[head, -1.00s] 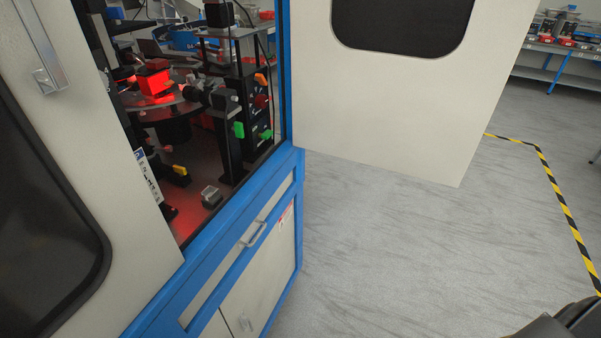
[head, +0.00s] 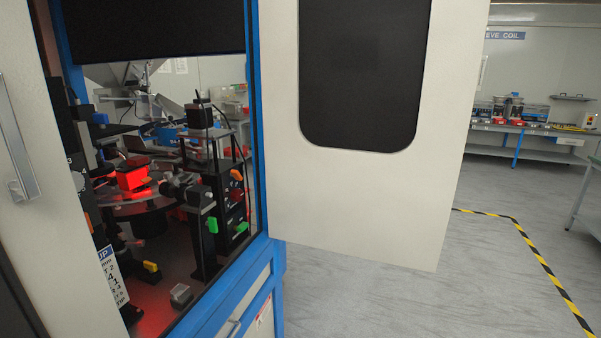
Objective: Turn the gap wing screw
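Several coloured wing-shaped knobs show inside the open machine in the head view: a green one (head: 212,225) on a black post, a second green one (head: 241,227) to its right, an orange one (head: 236,174) above, and a yellow one (head: 151,266) low near the white label. I cannot tell which of them is the gap wing screw. A red-lit block (head: 132,179) sits at the round dark plate (head: 140,208). Neither of my grippers is in view.
The blue-framed cabinet has its pale door (head: 370,200) swung open to the right. A white label (head: 112,283) stands at the opening's lower left. Grey floor (head: 400,300) is clear at right, with yellow-black tape (head: 540,258). Benches stand at the back.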

